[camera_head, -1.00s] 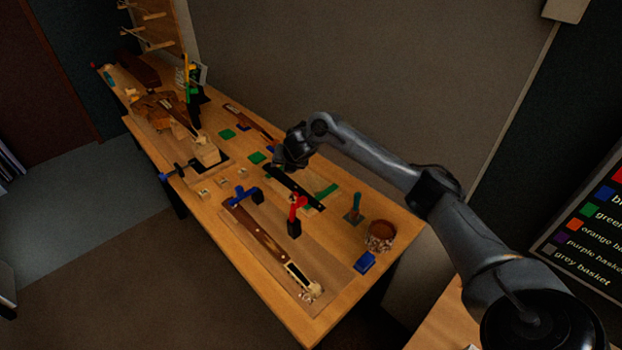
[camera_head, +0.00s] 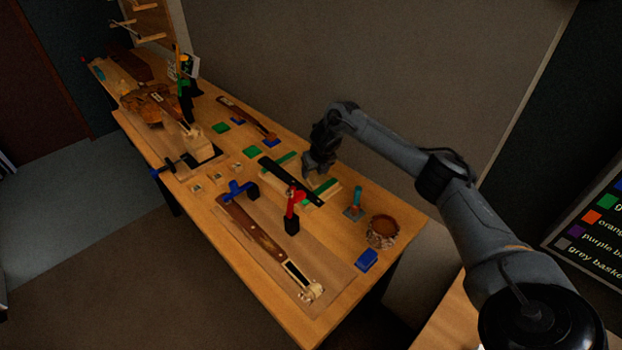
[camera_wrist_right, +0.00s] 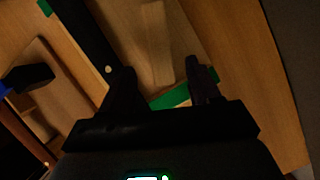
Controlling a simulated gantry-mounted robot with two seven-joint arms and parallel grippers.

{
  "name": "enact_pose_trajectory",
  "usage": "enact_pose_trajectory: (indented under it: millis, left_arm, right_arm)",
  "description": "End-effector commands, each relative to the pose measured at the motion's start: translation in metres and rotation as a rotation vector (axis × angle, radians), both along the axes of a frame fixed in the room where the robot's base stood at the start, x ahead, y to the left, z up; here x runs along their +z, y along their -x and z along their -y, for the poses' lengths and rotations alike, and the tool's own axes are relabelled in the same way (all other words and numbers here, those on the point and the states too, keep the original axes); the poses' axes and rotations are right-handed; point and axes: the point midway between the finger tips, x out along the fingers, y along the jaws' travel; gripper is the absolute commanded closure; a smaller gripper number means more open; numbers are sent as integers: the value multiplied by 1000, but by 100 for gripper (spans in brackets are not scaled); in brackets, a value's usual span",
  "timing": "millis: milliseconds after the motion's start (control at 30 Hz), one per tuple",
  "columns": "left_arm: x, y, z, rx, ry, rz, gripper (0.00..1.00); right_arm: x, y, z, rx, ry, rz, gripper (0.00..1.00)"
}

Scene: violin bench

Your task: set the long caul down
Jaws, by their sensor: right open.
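My right gripper (camera_head: 316,168) is over a pale wooden piece with green strips (camera_head: 328,186), just behind a long black bar (camera_head: 291,182). In the right wrist view the gripper (camera_wrist_right: 161,72) has its fingers spread. A pale wooden strip (camera_wrist_right: 155,35) lies between and ahead of the fingertips, with a green strip (camera_wrist_right: 170,97) close by. The black bar also shows in the wrist view (camera_wrist_right: 83,35), left of the fingers. I cannot tell for certain which piece is the long caul. My left gripper is out of view.
A red clamp (camera_head: 291,203) stands by the black bar. A blue-handled clamp (camera_head: 237,190) and a violin neck (camera_head: 250,232) are in front. A blue-green tool (camera_head: 356,203), a round container (camera_head: 383,231) and a blue block (camera_head: 366,260) are at right.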

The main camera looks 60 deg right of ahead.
Motion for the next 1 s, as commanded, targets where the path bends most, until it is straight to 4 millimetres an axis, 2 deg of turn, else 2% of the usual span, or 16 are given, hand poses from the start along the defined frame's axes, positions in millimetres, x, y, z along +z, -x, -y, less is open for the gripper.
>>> enact_pose_trajectory:
  millis: [100, 300, 633, 1000]
  left_arm:
    - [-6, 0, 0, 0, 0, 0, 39]
    - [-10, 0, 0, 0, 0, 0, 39]
    - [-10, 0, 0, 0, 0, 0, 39]
    - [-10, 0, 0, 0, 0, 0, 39]
  right_arm:
    - [-19, -1, 2, 0, -2, -2, 38]
    - [-38, -8, 6, -1, -1, 1, 38]
    - [-41, -9, 8, 0, 1, 1, 38]
    - [-41, -9, 8, 0, 1, 1, 95]
